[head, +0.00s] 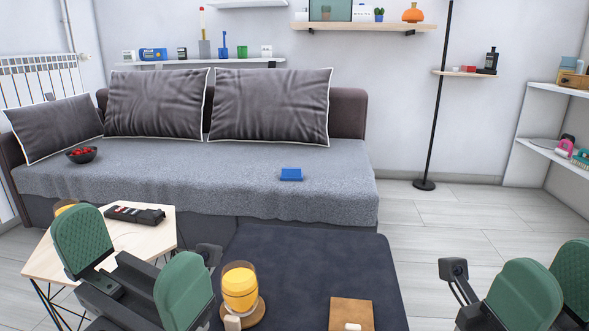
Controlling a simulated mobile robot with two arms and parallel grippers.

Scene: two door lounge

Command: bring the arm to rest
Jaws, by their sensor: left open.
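My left gripper (134,266) is in the lower left of the head view, with its two green finger pads wide apart and nothing between them. It is in front of a small wooden side table (60,258) and left of a glass of orange drink (240,288). My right gripper (552,285) is at the lower right, partly cut off by the picture's edge. Its green pads overlap in the view, so its opening is unclear. No object shows in it.
The glass stands on a round coaster on a dark ottoman (310,255), near a brown book (351,314). A black device (135,214) lies on the side table. Floor at right is clear.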

